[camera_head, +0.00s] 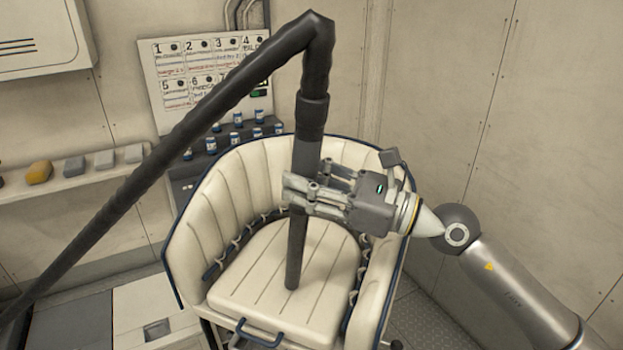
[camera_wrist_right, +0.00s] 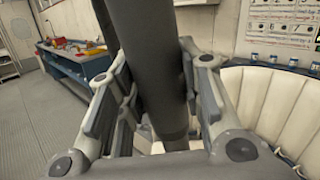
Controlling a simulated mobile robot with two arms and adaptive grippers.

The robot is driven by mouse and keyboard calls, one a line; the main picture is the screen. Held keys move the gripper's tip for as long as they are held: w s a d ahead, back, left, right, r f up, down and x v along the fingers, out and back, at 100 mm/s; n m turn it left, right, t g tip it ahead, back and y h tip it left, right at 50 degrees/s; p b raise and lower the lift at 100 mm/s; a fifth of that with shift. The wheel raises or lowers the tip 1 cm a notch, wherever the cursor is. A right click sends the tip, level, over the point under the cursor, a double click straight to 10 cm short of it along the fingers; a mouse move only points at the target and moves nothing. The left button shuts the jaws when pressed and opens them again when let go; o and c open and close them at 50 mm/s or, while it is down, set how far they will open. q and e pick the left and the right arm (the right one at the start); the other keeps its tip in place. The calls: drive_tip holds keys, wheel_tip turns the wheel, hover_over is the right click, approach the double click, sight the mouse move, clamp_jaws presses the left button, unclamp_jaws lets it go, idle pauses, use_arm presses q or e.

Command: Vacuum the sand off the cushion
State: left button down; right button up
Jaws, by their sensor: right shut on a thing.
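The cream cushion (camera_head: 262,275) lies on the seat of a cream tub chair (camera_head: 205,215) with dark blue piping. I cannot make out any sand on it. My right gripper (camera_head: 296,192) is shut on the dark vacuum wand (camera_head: 296,245), above the cushion. The wand stands nearly upright and its lower end is at the middle of the cushion; I cannot tell whether it touches. A dark hose (camera_head: 165,150) runs from the wand's top down to the left edge. In the right wrist view the wand (camera_wrist_right: 150,60) passes between the fingers. My left gripper is not in view.
A shelf (camera_head: 65,180) with small blocks runs along the left wall. Several small jars (camera_head: 237,118) stand on a dark ledge behind the chair, under a numbered board (camera_head: 165,65). A blue workbench (camera_wrist_right: 75,68) shows in the right wrist view.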

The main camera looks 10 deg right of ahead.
drive_tip(key=shift+w+a+r+p, duration=0.2)
drive_tip(key=shift+w+a+p, duration=0.2)
drive_tip(key=shift+w+a, duration=0.4)
drive_tip(key=shift+f, duration=0.15)
idle(0.7)
wheel_tip(320, 180, up, 8)
drive_tip(key=p, duration=0.7)
drive_tip(key=shift+f, duration=0.1)
